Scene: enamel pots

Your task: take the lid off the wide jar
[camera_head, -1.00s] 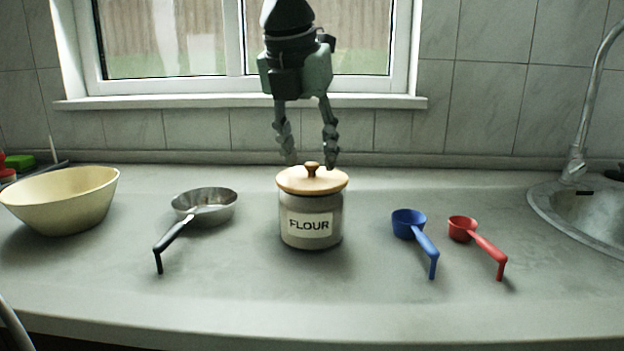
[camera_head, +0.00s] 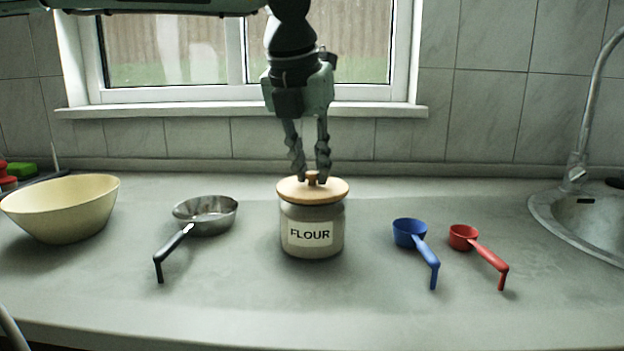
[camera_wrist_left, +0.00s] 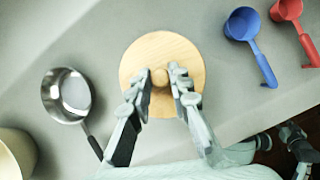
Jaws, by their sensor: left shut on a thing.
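The wide jar (camera_head: 312,238) is a grey canister with a FLOUR label, standing upright in the middle of the counter. Its round wooden lid (camera_head: 290,191) sits on top, with a small knob (camera_head: 313,177) at its centre. My left gripper (camera_head: 311,178) points straight down over the lid and is shut on the knob. In the left wrist view the two fingers (camera_wrist_left: 160,82) close on the knob from both sides, above the lid (camera_wrist_left: 168,48). The lid rests on the jar with no gap that I can see.
A cream bowl (camera_head: 60,210) and a metal pan (camera_head: 207,212) with a black handle stand to the left. A blue scoop (camera_head: 410,234) and a red scoop (camera_head: 464,238) lie to the right, before the sink (camera_head: 590,230). The counter (camera_head: 310,300) in front is clear.

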